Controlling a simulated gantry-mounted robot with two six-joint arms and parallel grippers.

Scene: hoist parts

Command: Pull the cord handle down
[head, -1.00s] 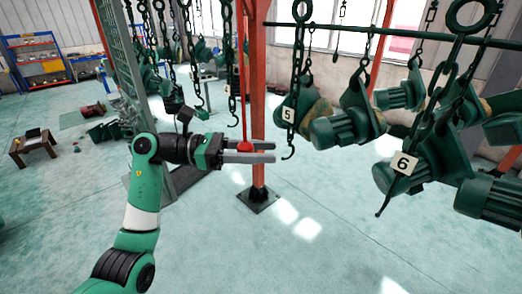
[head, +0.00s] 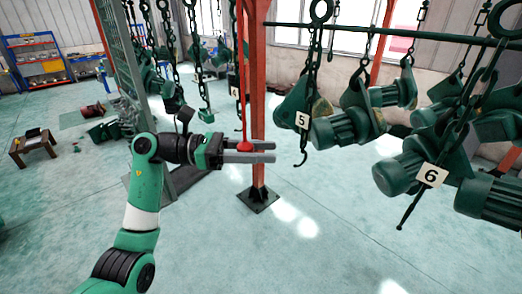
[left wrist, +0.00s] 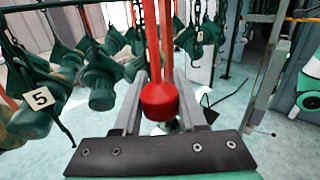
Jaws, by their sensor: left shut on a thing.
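The red cord handle (head: 244,146) hangs at the lower end of a thin red cord (head: 239,70) in front of an orange post. My left gripper (head: 262,152) reaches it from the left, its two grey fingers lying level around the handle. In the left wrist view the red handle (left wrist: 160,100) sits between the two fingers, close to the palm, with the cord rising above it. The left gripper is shut on the handle. My right gripper does not show in either view.
Green hoists hang on chains at the right, with tags 5 (head: 302,120) and 6 (head: 431,175). More chains and hooks hang behind my left arm. The orange post (head: 258,110) stands close behind the handle. The floor in front is clear.

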